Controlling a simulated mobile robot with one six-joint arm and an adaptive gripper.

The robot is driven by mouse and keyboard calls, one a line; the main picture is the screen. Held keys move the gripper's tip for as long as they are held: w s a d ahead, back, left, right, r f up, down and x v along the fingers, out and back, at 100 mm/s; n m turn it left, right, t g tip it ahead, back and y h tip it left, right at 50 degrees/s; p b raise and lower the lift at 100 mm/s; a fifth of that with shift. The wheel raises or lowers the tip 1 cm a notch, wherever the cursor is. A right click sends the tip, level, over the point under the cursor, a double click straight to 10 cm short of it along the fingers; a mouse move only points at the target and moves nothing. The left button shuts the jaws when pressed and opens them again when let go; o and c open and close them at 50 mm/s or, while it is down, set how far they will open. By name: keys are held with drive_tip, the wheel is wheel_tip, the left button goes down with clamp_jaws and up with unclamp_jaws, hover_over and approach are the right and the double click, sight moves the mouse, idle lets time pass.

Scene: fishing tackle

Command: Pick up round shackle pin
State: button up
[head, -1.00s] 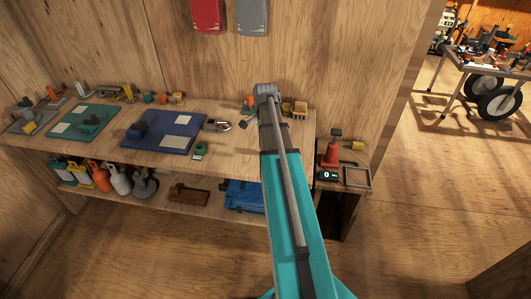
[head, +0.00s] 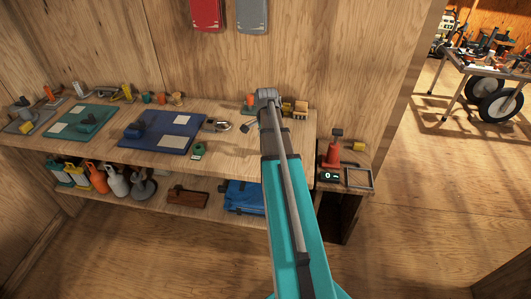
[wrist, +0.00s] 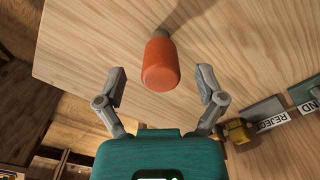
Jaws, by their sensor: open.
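My gripper (wrist: 160,82) is open, with a finger on each side and a gap showing at both. In the head view, a metal shackle-like piece (head: 217,125) lies on the bench right of the blue mat. My arm hides much of the bench around my gripper there, and an orange piece (head: 250,101) shows just left of my wrist.
The wooden bench (head: 105,143) has a blue mat (head: 155,141) and a green mat (head: 65,122) on its left. A REJECT label (wrist: 273,122) and a brass-coloured piece (wrist: 237,131) sit right of my gripper. A red cone-shaped item (head: 332,155) stands on the lower side surface.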

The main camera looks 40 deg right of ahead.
drive_tip(key=shift+f+b, duration=0.85)
drive_tip(key=shift+f, duration=0.35)
drive_tip(key=shift+c, duration=0.3)
clamp_jaws()
